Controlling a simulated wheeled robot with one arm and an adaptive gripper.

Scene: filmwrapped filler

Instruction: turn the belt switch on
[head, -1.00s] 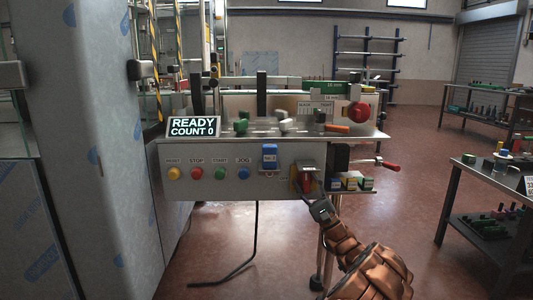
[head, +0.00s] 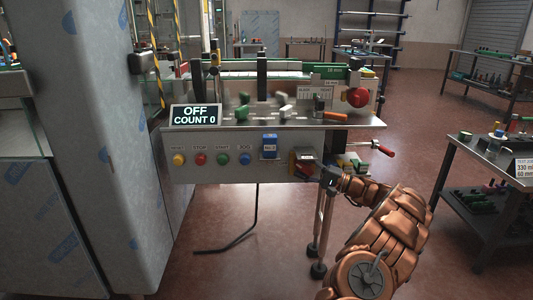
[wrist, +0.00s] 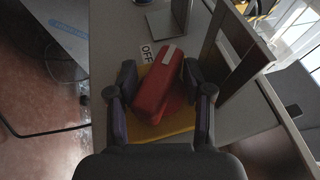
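A red switch handle (wrist: 160,82) sits on a yellow plate (wrist: 172,128) between my gripper's fingers in the wrist view. The handle is slanted, with a pale mark at its far end beside a label reading "OFF" (wrist: 147,54). My gripper (wrist: 160,78) has one dark finger on each side of the handle, partly drawn in; I cannot tell whether both pads touch it. In the head view the switch (head: 305,168) is at the right end of the panel front, partly hidden by my gripper (head: 316,173). The display (head: 195,116) reads "OFF, COUNT 0".
A tool table (head: 495,150) stands further right, with open floor between.

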